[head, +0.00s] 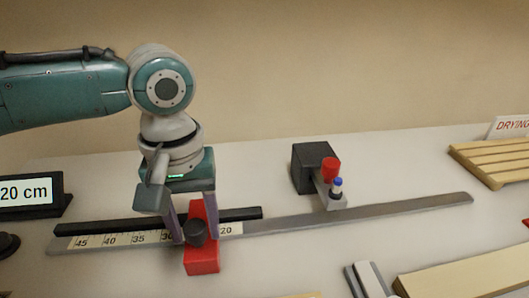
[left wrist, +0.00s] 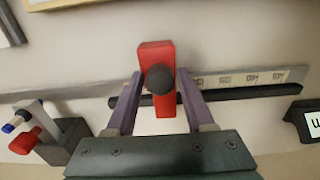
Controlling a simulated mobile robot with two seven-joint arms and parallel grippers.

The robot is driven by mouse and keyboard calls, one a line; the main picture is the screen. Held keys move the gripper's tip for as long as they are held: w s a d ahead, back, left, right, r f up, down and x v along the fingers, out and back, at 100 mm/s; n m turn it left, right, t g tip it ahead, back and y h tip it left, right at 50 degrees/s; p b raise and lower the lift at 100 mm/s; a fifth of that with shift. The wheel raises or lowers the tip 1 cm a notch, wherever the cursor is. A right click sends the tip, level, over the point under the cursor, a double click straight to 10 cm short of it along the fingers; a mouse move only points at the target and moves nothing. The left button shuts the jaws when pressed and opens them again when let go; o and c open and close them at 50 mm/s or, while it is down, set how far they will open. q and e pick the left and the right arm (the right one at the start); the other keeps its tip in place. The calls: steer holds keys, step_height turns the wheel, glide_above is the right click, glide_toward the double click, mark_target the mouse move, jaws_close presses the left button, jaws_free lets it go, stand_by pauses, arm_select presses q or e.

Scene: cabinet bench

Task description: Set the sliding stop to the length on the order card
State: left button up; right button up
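The order card (head: 25,192) on a dark stand at the left reads "20 cm". The sliding stop (head: 202,262) is a red block with a dark round knob (head: 196,233); it sits across the scale rail (head: 345,217). Labels 45, 40, 35 and part of 30 show left of the stop and 20 shows just right of it; the mark beneath is hidden. My left gripper (head: 192,240) is above the stop, fingers on either side of the knob. In the left wrist view the fingers straddle the stop (left wrist: 157,60), with gaps beside the knob. My right gripper is out of view.
A dark block (head: 311,168) with a red knob and a blue-topped pin stands at the rail's middle. A slatted wooden rack (head: 495,160) and a sign reading "DRYING" are at the right. A pale board (head: 465,274) and a grey-white object (head: 369,280) lie in front.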

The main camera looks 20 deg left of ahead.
arm_select(q)
steer(key=c, duration=0.6)
steer(key=shift+s+a+r+p, duration=0.1)
steer(key=shift+s+a+p, duration=0.55)
steer(key=shift+a+p, duration=0.35)
steer(key=shift+s+a+p, duration=0.65)
steer(key=shift+a, duration=0.35)
steer(key=shift+s+a+p, duration=0.6)
steer(key=shift+a+p, duration=0.05)
steer(key=shift+a, duration=0.35)
steer(key=shift+s+a+p, duration=0.25)
steer(key=shift+a+p, duration=0.1)
steer(key=shift+a, duration=0.1)
steer(key=shift+s+a+p, duration=0.35)
steer(key=shift+s+a, duration=0.15)
steer(key=shift+a, duration=0.3)
steer(key=shift+s+a+p, duration=0.3)
steer(key=shift+s+a, duration=0.15)
steer(key=shift+a, duration=0.3)
steer(key=shift+s+a+p, duration=0.35)
steer(key=shift+s+a, duration=0.15)
steer(key=shift+a, duration=0.3)
steer(key=shift+s+a, duration=0.1)
steer(key=shift+a, duration=0.1)
